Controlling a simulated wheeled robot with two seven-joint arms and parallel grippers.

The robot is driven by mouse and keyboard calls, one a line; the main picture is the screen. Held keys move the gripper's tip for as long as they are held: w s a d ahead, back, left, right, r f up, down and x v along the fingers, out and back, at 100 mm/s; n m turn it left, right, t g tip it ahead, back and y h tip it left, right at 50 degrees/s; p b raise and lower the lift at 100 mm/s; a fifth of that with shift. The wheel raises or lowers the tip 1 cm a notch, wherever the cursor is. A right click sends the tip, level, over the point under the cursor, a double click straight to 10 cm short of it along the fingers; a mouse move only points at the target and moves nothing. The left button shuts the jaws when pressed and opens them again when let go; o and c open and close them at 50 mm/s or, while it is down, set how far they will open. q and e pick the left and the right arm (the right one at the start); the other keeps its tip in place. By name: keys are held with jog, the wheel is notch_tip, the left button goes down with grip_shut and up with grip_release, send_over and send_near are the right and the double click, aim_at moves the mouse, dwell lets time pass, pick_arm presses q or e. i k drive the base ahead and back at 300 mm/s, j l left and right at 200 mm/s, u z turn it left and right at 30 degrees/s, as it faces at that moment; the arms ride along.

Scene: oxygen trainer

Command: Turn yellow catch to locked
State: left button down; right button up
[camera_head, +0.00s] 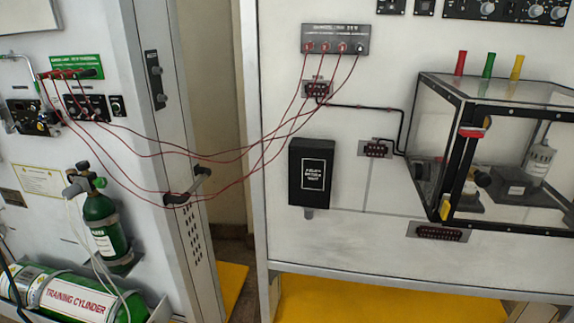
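A small yellow catch (445,207) sits low on the black front corner post of a clear-walled case (437,150) at the right. It appears roughly upright, slightly tilted along the post. Whether it is locked or unlocked cannot be told at this size. A red catch (473,131) sits higher on the same frame. Neither of my grippers is in view.
Red, green and yellow pegs (488,65) stand on the case top. A black box (311,172) hangs left of the case. Red cables (222,158) droop between the two panels. A black handle (188,188) and green cylinders (75,297) are at the left.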

aim_at(444, 207)
jog(key=z, duration=1.25)
